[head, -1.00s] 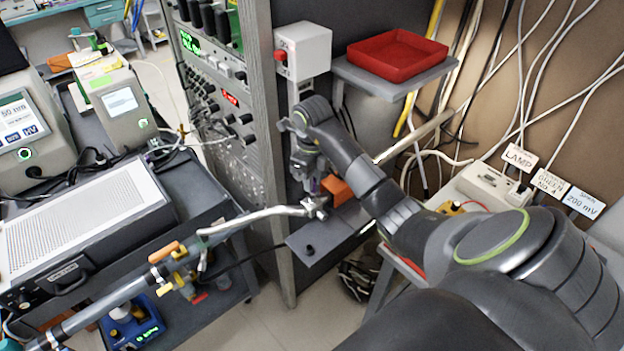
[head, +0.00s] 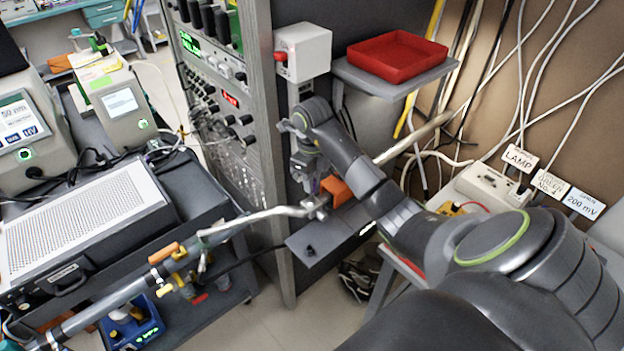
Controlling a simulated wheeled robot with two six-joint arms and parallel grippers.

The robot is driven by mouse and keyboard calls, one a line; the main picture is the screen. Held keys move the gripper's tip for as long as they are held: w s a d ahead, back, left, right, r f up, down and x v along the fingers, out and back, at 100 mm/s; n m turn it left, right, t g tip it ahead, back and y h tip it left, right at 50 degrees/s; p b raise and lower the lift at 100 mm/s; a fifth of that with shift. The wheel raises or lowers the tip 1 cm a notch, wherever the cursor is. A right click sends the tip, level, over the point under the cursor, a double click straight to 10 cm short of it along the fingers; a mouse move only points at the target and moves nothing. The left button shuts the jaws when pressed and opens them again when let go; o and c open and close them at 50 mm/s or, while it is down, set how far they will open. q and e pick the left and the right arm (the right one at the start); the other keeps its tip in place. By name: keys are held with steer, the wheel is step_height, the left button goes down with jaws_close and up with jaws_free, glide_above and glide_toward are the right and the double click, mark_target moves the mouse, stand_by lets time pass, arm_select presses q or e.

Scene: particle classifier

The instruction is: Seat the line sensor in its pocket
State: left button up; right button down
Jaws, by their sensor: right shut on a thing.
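My right gripper (head: 313,187) points down beside the metal line, just above its bright bend. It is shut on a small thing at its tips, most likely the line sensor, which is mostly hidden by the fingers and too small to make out. The bright metal line (head: 262,216) runs under or beside the fingertips; I cannot tell whether the held thing touches it. An orange block (head: 337,190) stands just right of the fingertips, behind my wrist. The pocket cannot be made out. My left gripper is not in view.
An instrument rack (head: 222,110) stands close on the left. A red tray (head: 397,56) sits on a higher shelf. A pipe with orange and yellow valves (head: 160,268) crosses the lower left. Cables hang on the right.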

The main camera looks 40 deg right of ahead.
steer(key=shift+f+b, duration=1.45)
steer(key=shift+f, duration=0.05)
steer(key=c, duration=1.2)
jaws_free()
steer(key=shift+c, duration=0.2)
